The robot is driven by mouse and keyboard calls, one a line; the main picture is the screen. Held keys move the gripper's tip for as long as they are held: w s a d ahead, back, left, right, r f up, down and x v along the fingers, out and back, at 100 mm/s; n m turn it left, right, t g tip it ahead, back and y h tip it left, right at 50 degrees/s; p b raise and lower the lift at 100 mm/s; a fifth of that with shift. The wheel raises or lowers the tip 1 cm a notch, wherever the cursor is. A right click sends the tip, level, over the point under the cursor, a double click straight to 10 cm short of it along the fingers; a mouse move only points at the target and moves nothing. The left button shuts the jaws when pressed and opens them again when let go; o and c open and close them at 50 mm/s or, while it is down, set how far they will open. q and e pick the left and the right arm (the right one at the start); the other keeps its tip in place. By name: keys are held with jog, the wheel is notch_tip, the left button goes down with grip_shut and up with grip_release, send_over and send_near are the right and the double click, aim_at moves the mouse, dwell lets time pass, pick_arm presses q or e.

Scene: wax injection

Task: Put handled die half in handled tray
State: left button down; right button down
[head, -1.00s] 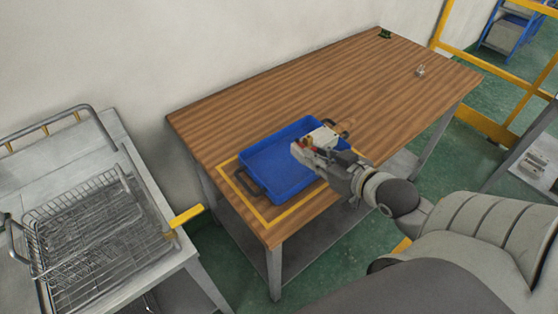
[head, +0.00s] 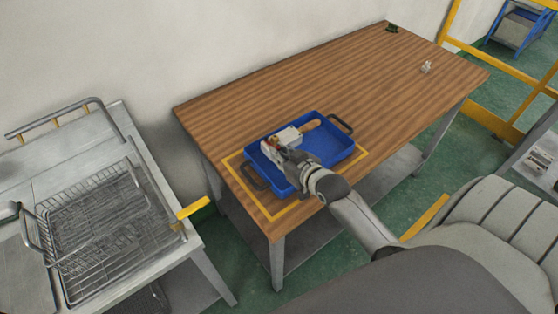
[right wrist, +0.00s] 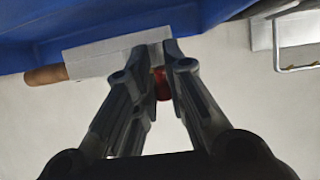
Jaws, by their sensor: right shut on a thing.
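The handled die half is a pale grey block (head: 288,137) with a brown wooden handle (head: 311,125) pointing right. My right gripper (head: 272,147) is shut on it at the end away from the handle. The handled tray (head: 335,151) is blue with a dark handle at each end. In the head view the die half shows over the tray's left and middle part; whether it touches the floor is unclear. In the right wrist view, the block (right wrist: 105,56) reaches the closed fingers (right wrist: 160,50), with something red (right wrist: 160,85) between them. My left gripper is not in view.
The tray lies within a yellow outline (head: 232,177) on the wooden table (head: 245,98). A small pale object (head: 426,67) and a dark green one (head: 392,28) stand far off. A wire basket (head: 100,225) sits on the metal bench at left. The table's back half is mostly clear.

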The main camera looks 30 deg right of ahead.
jog(key=shift+w+a, duration=0.1)
jog(key=shift+w, duration=0.15)
jog(key=shift+f, duration=1.65)
jog(key=shift+f, duration=0.1)
jog(key=c, duration=1.5)
grip_release()
jog(key=shift+s+f, duration=0.1)
jog(key=shift+f, duration=0.05)
jog(key=b+v, duration=0.1)
jog(key=v, duration=1.1)
